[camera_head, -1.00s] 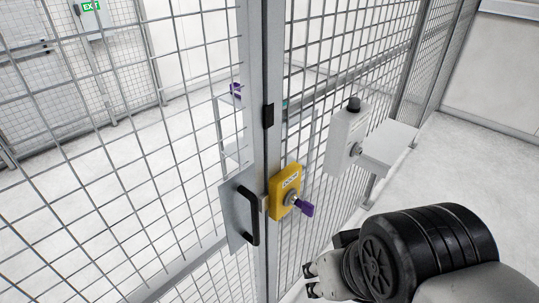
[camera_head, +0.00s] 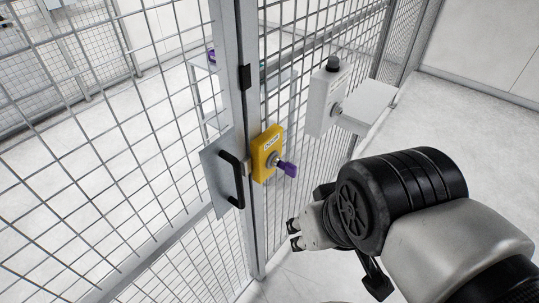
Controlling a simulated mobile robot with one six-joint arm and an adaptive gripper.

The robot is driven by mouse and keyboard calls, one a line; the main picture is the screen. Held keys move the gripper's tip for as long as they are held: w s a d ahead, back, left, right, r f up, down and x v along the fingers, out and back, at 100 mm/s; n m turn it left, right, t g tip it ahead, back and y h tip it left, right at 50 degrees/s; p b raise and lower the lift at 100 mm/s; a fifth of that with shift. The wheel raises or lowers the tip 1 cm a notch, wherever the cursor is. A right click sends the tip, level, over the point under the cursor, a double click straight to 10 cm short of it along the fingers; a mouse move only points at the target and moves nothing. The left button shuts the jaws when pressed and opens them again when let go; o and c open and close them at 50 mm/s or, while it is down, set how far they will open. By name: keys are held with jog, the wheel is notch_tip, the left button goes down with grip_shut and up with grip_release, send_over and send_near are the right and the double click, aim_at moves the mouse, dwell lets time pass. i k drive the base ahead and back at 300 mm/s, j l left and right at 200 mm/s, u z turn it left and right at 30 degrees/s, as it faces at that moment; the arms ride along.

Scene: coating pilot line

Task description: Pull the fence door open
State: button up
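The fence door (camera_head: 125,150) is a grey wire-mesh panel on the left, and it appears shut against the post. A black D-shaped handle (camera_head: 234,181) is fixed to its metal plate (camera_head: 213,176). A yellow lock box (camera_head: 264,152) with a purple key (camera_head: 287,169) in it sits just right of the handle. My gripper (camera_head: 294,234) is below and to the right of the handle, clear of it. Its two fingertips show apart with nothing between them. Part of the gripper is hidden behind my black wrist joint.
A grey control box (camera_head: 323,98) with a black knob and a small shelf (camera_head: 367,105) stand out from the fixed mesh on the right. The post (camera_head: 234,90) stands between door and fixed mesh. Bare floor (camera_head: 465,130) lies to the right.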

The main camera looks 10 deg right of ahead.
aim_at(227, 165)
jog(key=u, duration=1.75)
jog(key=k+j, duration=0.15)
jog(key=k, duration=0.35)
jog(key=k+j, duration=0.15)
jog(key=k, duration=0.3)
jog(key=i+l, duration=0.25)
jog(key=i, duration=0.25)
